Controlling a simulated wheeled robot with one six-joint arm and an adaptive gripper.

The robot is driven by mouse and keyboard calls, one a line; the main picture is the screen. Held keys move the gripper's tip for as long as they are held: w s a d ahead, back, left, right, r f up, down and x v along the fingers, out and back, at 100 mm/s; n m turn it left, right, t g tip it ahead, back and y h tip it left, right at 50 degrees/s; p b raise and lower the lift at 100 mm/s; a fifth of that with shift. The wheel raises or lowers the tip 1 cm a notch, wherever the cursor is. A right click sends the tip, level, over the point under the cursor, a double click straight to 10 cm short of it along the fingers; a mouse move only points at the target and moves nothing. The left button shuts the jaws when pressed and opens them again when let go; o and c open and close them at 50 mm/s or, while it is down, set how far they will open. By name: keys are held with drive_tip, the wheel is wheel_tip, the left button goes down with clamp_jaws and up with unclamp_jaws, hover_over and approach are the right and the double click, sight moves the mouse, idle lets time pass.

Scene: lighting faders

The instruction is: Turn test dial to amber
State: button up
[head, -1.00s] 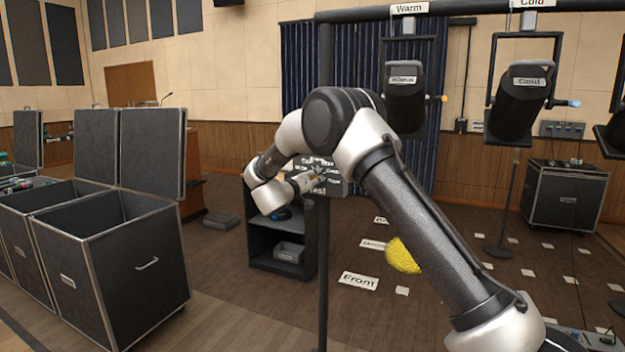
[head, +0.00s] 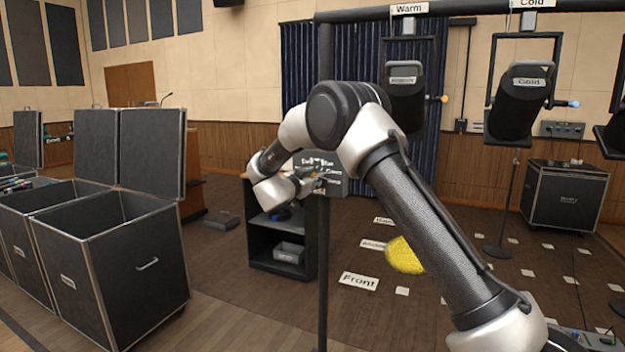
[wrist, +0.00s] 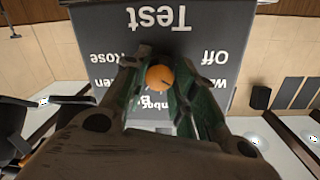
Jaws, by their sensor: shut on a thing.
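The grey test box (head: 336,164) stands on a dark shelf unit in the head view. In the wrist view its labelled face (wrist: 205,20) appears upside down, with "Test", "Off" and "Rose" readable and other labels partly covered. The orange test dial (wrist: 159,78) sits on this face, with a small dark mark on it. My gripper (wrist: 160,88) is shut on the dial, one finger on each side. In the head view my gripper (head: 318,181) is in front of the box and hides the dial. I cannot tell which label the dial points to.
The shelf unit (head: 264,240) holds a grey bin (head: 289,252). A black stand pole (head: 323,270) rises close to my gripper. Lamps labelled Warm (head: 404,95) and Cold (head: 518,97) hang at right. Open cases (head: 110,260) stand at left.

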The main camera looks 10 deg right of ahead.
drive_tip(key=m+y, duration=0.1)
drive_tip(key=m, duration=0.9)
drive_tip(key=shift+m, duration=0.3)
idle(0.4)
drive_tip(key=o, duration=1.1)
drive_tip(key=shift+c, duration=0.2)
drive_tip(key=shift+s, duration=0.1)
drive_tip(key=f+v, duration=0.1)
drive_tip(key=v, duration=1.1)
drive_tip(key=shift+r, duration=0.3)
drive_tip(key=shift+d, duration=0.15)
